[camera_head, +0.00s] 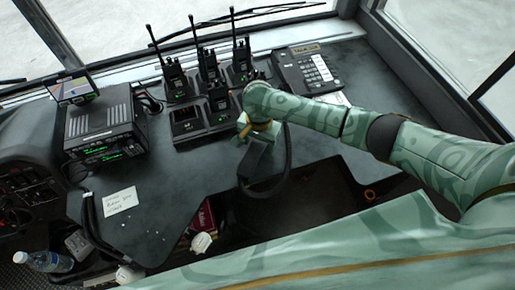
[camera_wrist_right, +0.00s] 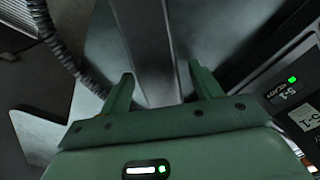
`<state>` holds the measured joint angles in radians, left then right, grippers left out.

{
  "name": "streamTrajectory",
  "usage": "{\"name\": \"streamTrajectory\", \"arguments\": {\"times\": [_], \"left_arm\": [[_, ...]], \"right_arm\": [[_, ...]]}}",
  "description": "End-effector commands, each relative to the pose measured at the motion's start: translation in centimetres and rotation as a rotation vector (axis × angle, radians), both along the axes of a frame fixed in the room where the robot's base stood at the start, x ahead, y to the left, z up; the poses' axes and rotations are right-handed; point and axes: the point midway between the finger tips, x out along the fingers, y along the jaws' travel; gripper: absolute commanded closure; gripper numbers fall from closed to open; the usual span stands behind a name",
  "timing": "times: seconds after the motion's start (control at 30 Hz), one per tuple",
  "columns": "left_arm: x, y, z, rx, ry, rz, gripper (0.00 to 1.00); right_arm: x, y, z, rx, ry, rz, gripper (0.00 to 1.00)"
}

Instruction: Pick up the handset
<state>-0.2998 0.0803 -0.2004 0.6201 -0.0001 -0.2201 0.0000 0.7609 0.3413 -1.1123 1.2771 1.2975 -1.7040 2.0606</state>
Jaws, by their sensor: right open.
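A black desk phone (camera_head: 305,70) stands at the back right of the dash in the head view, with a dark handset (camera_head: 287,72) along its left side. My right gripper (camera_head: 249,172) points down in front of the radio chargers, to the left of and nearer than the phone. In the right wrist view my right gripper (camera_wrist_right: 167,86) is open, its two green fingers spread. A long dark grey shape (camera_wrist_right: 150,45) runs between and beyond the fingers; I cannot tell what it is or whether it touches them. My left gripper is out of view.
Several handheld radios (camera_head: 208,68) stand in chargers behind my right gripper. A radio unit (camera_head: 103,125) with a small screen (camera_head: 73,88) is at left. A note (camera_head: 120,201) lies on the dash. A ribbed cable (camera_wrist_right: 62,45) shows in the wrist view. A bottle (camera_head: 45,261) lies lower left.

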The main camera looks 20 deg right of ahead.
Motion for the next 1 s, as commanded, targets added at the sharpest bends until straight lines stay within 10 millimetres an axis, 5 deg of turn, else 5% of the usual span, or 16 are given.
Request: {"name": "streamTrajectory", "arguments": {"times": [0.17, 0.37, 0.73, 1.0], "left_arm": [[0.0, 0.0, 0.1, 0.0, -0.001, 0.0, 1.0], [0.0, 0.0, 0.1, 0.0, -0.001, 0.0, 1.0], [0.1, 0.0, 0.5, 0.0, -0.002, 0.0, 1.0], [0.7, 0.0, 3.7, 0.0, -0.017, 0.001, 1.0]], "right_arm": [[0.1, 0.0, 0.2, 0.001, -0.002, 0.0, 0.36], [0.1, 0.0, 0.2, 0.001, -0.002, 0.0, 0.89], [0.1, 0.0, 0.8, 0.002, -0.003, -0.001, 0.89], [-0.9, -0.4, 5.4, 0.001, -0.003, 0.001, 0.89]]}}
